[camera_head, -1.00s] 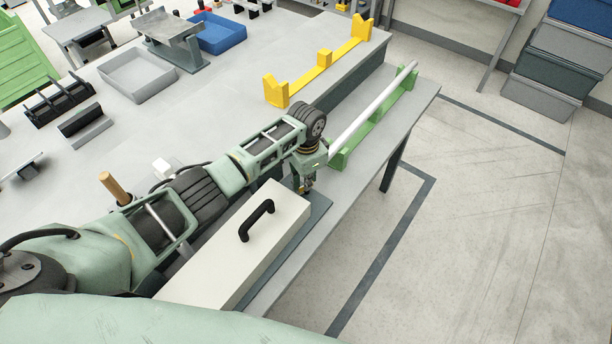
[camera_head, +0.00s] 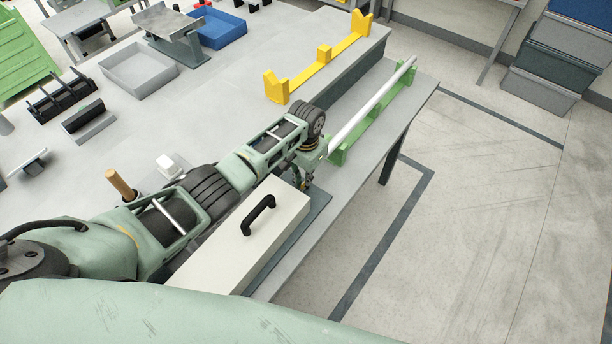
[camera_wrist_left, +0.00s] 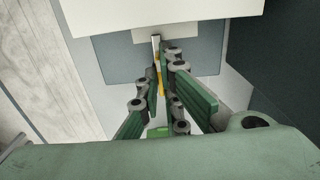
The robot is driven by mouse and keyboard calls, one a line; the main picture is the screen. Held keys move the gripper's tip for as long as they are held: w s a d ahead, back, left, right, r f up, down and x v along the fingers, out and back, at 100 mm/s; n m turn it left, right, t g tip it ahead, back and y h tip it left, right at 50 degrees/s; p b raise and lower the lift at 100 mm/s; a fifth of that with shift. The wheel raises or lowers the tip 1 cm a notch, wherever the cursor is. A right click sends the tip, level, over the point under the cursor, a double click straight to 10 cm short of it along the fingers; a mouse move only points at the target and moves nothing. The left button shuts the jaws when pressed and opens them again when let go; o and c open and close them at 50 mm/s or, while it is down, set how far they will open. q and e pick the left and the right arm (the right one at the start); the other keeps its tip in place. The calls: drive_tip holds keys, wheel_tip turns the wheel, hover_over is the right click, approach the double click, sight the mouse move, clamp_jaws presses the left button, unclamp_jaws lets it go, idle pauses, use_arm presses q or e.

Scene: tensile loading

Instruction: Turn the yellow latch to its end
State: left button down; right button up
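The cream box (camera_head: 225,252) with a black handle (camera_head: 258,215) lies on a grey plate near the table's front edge. My left gripper (camera_head: 304,184) is low at the box's far end, where the arm partly hides it. In the left wrist view a narrow yellow latch (camera_wrist_left: 159,72) stands in front of the box's cream end (camera_wrist_left: 160,14). The left gripper's fingers (camera_wrist_left: 161,88) lie close on both sides of the latch and appear shut on it. A thin metal strip shows just beyond. The latch cannot be made out in the head view. My right gripper is not in view.
A pale rod (camera_head: 374,103) lies on a green holder (camera_head: 362,136) just beyond the gripper. A yellow rack (camera_head: 322,62) stands behind it. A grey tray (camera_head: 137,70) and a wooden-handled tool (camera_head: 119,183) are at left. The floor at right is open.

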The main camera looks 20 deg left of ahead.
use_arm(q)
drive_tip(key=shift+w+r, duration=0.1)
drive_tip(key=c, duration=2)
unclamp_jaws()
wheel_tip(320, 180, up, 12)
drive_tip(key=shift+f, duration=0.1)
drive_tip(key=shift+d, duration=0.1)
